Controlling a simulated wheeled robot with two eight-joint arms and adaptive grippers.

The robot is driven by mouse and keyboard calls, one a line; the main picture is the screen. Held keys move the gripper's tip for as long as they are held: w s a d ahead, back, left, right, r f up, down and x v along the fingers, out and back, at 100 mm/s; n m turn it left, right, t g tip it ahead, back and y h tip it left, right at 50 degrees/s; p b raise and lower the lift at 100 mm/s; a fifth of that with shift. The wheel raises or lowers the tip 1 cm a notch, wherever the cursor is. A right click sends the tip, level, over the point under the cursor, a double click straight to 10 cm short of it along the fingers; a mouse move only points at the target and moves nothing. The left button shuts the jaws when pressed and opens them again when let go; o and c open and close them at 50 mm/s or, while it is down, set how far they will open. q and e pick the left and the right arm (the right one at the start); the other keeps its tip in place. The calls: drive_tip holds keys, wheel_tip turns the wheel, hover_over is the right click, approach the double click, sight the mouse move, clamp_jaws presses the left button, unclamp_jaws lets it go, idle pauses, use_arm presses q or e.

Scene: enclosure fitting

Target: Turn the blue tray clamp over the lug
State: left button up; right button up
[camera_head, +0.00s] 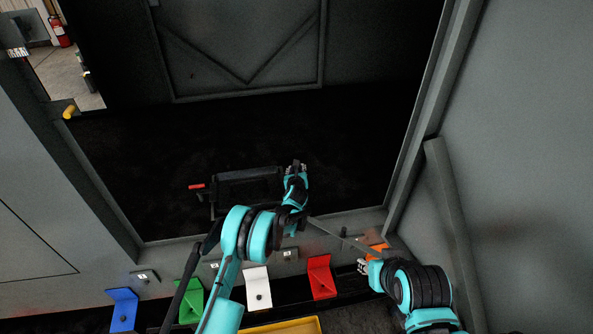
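The blue tray clamp (122,309) is an angled blue plate with a dark knob, at the lower left of the head view. A small labelled grey plate (145,276) sits just above and right of it; I cannot tell whether this is the lug. My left gripper (297,168) is far from the blue clamp, up and to the right, beside a dark frame-like object (248,186). Its fingers are too small to read. My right gripper (362,266) is near the orange clamp (378,249), far right of the blue one; its finger state is unclear.
Green (190,301), white (258,288) and red (321,277) clamps stand in a row right of the blue one. A yellow tray (287,326) shows at the bottom edge. A red-tipped handle (196,186) sticks out left. Grey enclosure walls (520,150) bound the dark opening.

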use_arm(q)
drive_tip(key=v, duration=1.2)
